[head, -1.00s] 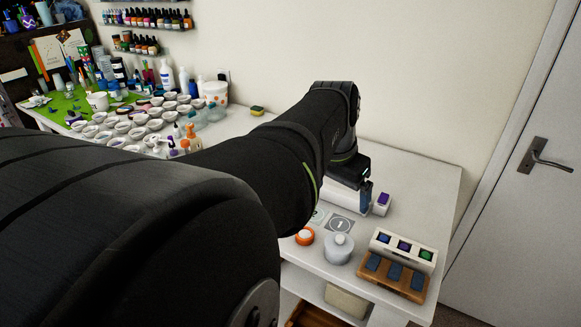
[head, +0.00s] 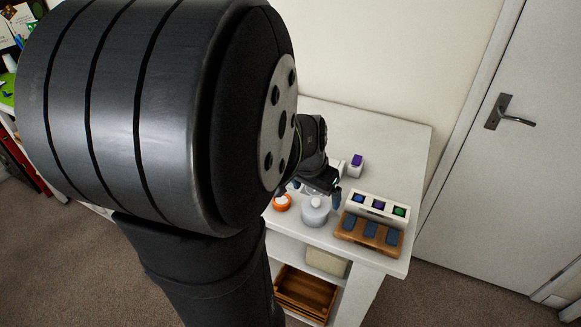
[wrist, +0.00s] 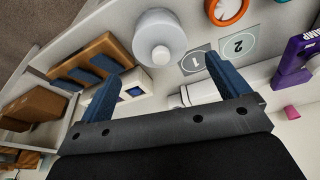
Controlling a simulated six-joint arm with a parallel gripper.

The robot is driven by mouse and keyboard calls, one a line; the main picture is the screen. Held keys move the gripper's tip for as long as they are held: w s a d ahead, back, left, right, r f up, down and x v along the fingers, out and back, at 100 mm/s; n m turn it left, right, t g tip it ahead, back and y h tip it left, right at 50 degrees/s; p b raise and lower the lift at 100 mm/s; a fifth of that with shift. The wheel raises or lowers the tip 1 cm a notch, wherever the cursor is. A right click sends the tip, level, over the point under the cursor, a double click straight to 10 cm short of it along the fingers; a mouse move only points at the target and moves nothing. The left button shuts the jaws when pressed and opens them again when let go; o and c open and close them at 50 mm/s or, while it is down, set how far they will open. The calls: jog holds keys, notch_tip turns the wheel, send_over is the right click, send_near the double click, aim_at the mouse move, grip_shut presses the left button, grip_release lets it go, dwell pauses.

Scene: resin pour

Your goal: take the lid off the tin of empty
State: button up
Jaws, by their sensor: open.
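A pale grey-white round tin (head: 316,212) with a knobbed lid (head: 316,202) stands upright near the front edge of the white table. In the wrist view the tin (wrist: 153,22) is at the top centre, with its lid knob (wrist: 161,53) towards me. The lid is on. My gripper (head: 316,190) is just behind the tin in the head view, partly hidden by my arm. In the wrist view my gripper (wrist: 161,74) has its blue fingers wide apart and nothing between them. The tin lies beyond the fingertips, apart from them. I see no readable label on the tin.
An orange-rimmed round container (head: 281,202) stands left of the tin. To the right are a wooden block with blue pads (head: 368,233) and a white holder with coloured squares (head: 377,206). Cards marked 1 (wrist: 196,60) and 2 (wrist: 238,45) lie nearby. A purple box (wrist: 294,62) stands further right.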

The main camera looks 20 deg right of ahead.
aim_at(315, 201)
jog(key=x, duration=0.4)
jog(key=shift+a+f, duration=0.2)
jog(key=shift+a, duration=0.05)
jog(key=c, duration=1)
